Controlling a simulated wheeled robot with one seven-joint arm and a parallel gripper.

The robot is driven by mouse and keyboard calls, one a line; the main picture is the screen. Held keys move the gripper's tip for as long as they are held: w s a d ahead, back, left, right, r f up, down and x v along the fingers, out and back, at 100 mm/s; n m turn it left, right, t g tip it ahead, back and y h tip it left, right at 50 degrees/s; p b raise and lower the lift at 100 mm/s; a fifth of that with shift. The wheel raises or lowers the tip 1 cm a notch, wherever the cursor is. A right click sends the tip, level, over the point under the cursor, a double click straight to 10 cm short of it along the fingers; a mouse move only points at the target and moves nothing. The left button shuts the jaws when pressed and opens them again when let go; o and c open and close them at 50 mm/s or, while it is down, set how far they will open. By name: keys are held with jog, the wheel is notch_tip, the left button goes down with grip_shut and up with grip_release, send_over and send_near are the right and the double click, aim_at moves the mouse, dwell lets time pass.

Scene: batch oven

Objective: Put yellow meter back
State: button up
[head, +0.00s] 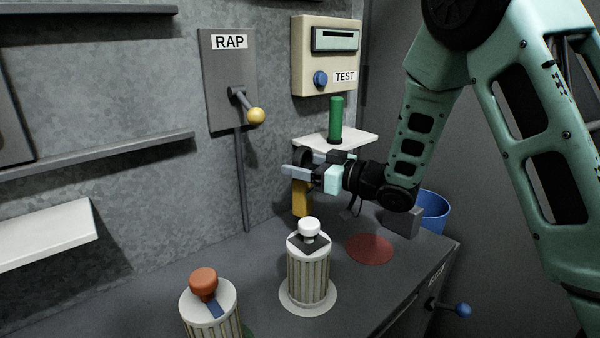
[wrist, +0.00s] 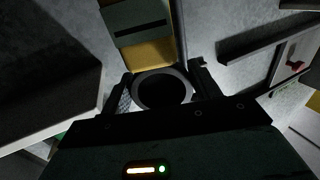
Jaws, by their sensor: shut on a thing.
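The yellow meter (head: 302,199) hangs upright below my gripper (head: 318,173), over the back of the grey bench. In the head view the gripper covers its upper part. In the wrist view the meter's yellow body (wrist: 152,54) carries a grey-green panel with a dark slot. A dark round ring (wrist: 162,91) sits between the fingers of my gripper (wrist: 162,85), which is shut on the meter. I cannot tell whether the meter's lower end touches the bench.
A white shelf (head: 352,138) with a green cylinder (head: 336,115) is just behind my gripper, below the TEST box (head: 313,70). The RAP lever (head: 256,116) is left. Two ribbed canisters (head: 306,278) (head: 228,327) stand in front. A red disc (head: 370,249) and blue bucket (head: 433,208) are right.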

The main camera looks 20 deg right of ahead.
aim_at(310, 198)
dwell(0.4)
notch_tip(310, 198, down, 7)
jog(key=b, duration=0.6)
jog(key=shift+r, duration=0.15)
jog(key=shift+f+b, duration=0.5)
jog(key=shift+f, duration=0.1)
dwell(0.4)
jog(key=o, duration=1.2)
jog(key=shift+c, duration=0.2)
jog(key=v, duration=1.7)
jog(key=shift+d+b, duration=0.25)
jog(key=shift+b, duration=0.2)
